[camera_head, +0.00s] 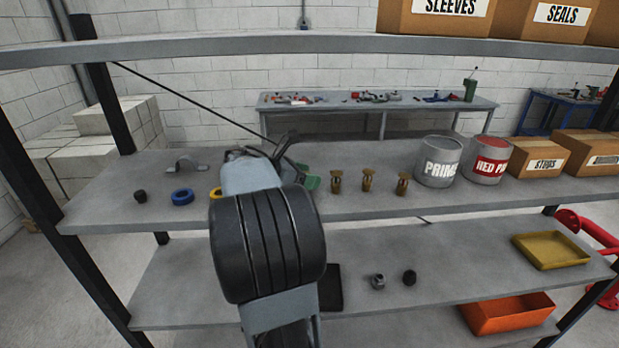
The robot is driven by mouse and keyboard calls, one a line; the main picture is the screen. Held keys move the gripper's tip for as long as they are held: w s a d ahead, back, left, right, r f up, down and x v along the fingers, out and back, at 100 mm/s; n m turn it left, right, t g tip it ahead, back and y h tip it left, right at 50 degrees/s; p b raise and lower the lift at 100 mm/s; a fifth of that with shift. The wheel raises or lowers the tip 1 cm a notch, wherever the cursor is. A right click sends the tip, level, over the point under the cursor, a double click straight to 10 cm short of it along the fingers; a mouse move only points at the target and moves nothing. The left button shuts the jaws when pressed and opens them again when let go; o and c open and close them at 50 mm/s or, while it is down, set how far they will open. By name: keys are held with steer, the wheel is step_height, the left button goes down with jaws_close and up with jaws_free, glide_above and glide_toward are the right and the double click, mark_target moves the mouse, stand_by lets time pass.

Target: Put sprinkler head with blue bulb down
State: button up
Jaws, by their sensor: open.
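Three brass sprinkler heads stand upright in a row on the middle shelf (480,200): a left one (336,182), a middle one (368,180) and a right one (403,184). Their bulb colours are too small to tell, so I cannot pick out the blue one. My gripper (285,146) is left of the row, at the far end of my arm and partly hidden by it. It is open, and no sprinkler head shows in it.
A blue ring (182,197), a dark fitting (140,196), a grey clamp (184,165) and a partly hidden green object (312,182) are near my arm. Paint cans (438,162) and cartons (537,154) stand right. The upper shelf (240,47) hangs above. Free shelf lies before the sprinkler heads.

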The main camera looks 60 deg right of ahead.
steer(key=b+v, duration=0.1)
steer(key=v, duration=1)
stand_by(0.5)
